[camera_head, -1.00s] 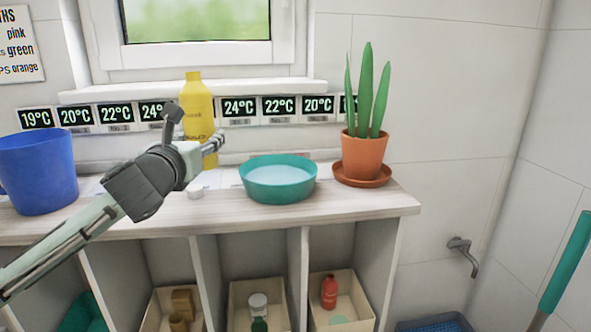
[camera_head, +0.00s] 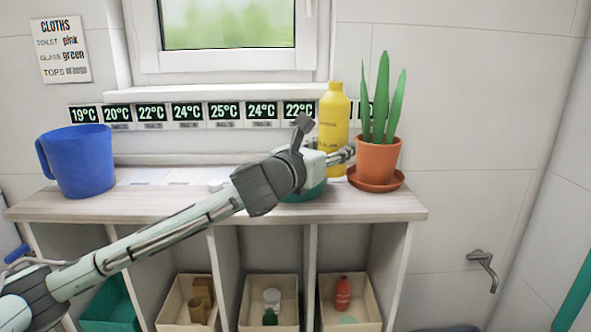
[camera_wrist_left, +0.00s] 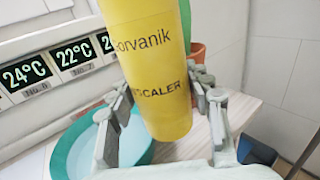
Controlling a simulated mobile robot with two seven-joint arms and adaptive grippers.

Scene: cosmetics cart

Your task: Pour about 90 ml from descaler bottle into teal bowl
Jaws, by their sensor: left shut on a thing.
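The yellow descaler bottle (camera_head: 333,115) is held about upright by my left gripper (camera_head: 327,143), which is shut around its body. The teal bowl (camera_head: 307,193) is mostly hidden behind my left gripper in the head view. In the left wrist view, the bowl (camera_wrist_left: 74,155) is behind and left of the bottle, with pale liquid in it. My right gripper is not in view.
A potted plant (camera_head: 377,158) on a saucer stands close to the bottle's right. A blue jug (camera_head: 82,163) stands at the shelf's left end. The window sill is above.

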